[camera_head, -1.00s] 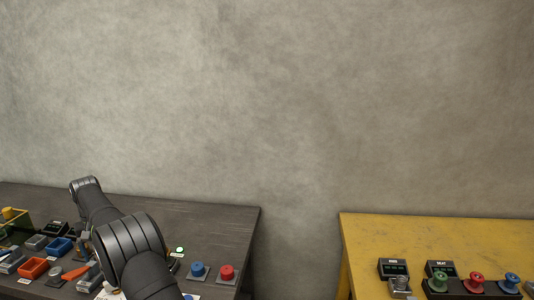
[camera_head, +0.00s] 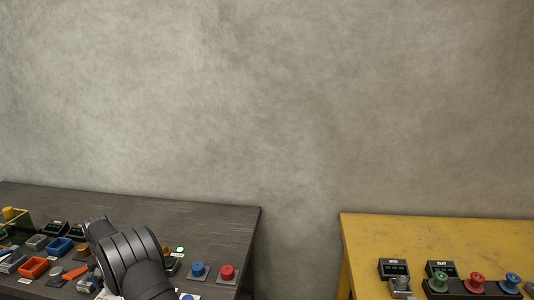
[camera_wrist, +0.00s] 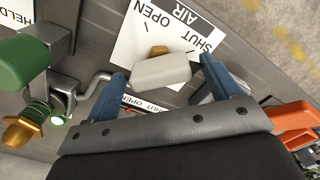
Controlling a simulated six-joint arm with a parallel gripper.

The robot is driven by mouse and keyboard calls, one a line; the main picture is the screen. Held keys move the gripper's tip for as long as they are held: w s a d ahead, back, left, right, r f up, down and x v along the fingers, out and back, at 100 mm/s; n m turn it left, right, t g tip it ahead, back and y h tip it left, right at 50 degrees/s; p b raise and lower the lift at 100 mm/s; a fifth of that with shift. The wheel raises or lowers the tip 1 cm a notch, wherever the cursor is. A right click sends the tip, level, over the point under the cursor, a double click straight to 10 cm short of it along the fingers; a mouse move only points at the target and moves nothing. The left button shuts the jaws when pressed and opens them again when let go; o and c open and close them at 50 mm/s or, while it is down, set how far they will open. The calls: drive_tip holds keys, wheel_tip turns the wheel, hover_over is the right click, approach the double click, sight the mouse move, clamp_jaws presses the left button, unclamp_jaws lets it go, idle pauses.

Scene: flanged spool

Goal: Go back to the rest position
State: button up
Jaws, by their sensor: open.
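My gripper (camera_wrist: 163,68) is open in the wrist view, with one blue finger on each side of a pale grey block-shaped handle (camera_wrist: 160,72). Narrow gaps show between the handle and the fingers, and a brass-coloured piece (camera_wrist: 158,50) shows just behind it. A white card (camera_wrist: 135,38) marked SHUT, OPEN and AIR lies beneath. In the head view my dark arm covers part of the dark bench (camera_head: 215,225), and my gripper is hidden there.
Near my gripper are a green rounded part (camera_wrist: 22,62), a bent metal pipe (camera_wrist: 98,78) and an orange part (camera_wrist: 292,120). Blue (camera_head: 198,269) and red (camera_head: 227,272) buttons stand on the bench. A yellow table (camera_head: 430,235) with green, red and blue spools stands right, across a gap.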

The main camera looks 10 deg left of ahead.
drive_tip(key=shift+f, duration=0.5)
drive_tip(key=shift+n, duration=0.6)
wheel_tip(320, 180, up, 18)
drive_tip(key=shift+s+a+f+m+t+h, duration=0.3)
drive_tip(key=shift+s+a+m, duration=0.2)
drive_tip(key=shift+m, duration=1.35)
drive_tip(key=shift+s+a+f+m+t+h, duration=0.15)
drive_tip(key=shift+s+a+m+t+h, duration=0.4)
drive_tip(key=shift+m, duration=1.35)
drive_tip(key=shift+s+a+f+m+t+h, duration=0.2)
drive_tip(key=shift+s+m, duration=0.45)
drive_tip(key=shift+m, duration=1.2)
drive_tip(key=shift+f, duration=0.1)
